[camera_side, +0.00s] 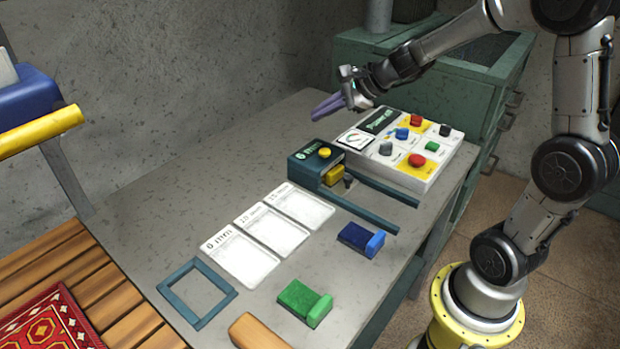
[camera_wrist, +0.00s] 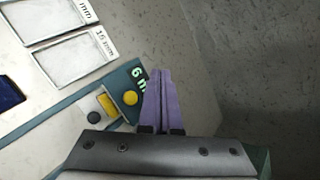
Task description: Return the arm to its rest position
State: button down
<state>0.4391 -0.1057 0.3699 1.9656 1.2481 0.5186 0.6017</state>
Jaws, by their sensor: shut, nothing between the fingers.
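My gripper (camera_side: 327,107) has purple fingers, shut and empty, held in the air above the back of the grey table. In the side view it is above and left of the control panel, near the small teal box with a yellow button. In the wrist view the closed fingers (camera_wrist: 158,98) point up in the picture, just right of the teal box (camera_wrist: 124,85). My arm reaches in from the upper right, with its yellow base at the lower right.
The white control panel (camera_side: 408,152) has several coloured buttons. Blue (camera_side: 360,239) and green (camera_side: 304,302) blocks, white cards (camera_side: 272,229) and a teal frame (camera_side: 196,291) lie on the table (camera_side: 160,205). A teal cabinet (camera_side: 455,85) stands behind. A rug (camera_side: 45,322) lies on slats at left.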

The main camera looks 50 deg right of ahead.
jog(key=s+a+r+n+g+y, duration=0.1)
jog(key=s+a+r+n, duration=0.3)
jog(key=s+a+n, duration=0.25)
jog(key=s+a+r+n+y, duration=0.1)
jog(key=s+a+r+n, duration=0.3)
jog(key=s+a+n, duration=0.3)
jog(key=s+d+f+n+g+h, duration=0.1)
jog(key=s+d+f+n+h, duration=0.1)
jog(key=s+n, duration=0.3)
jog(key=s+d+f+n+g+h, duration=0.2)
jog(key=s+f+n, duration=0.2)
jog(key=s, duration=0.4)
jog(key=shift+s+d+f+n, duration=0.15)
jog(key=shift+s+d+n, duration=0.1)
jog(key=shift+s+n, duration=0.25)
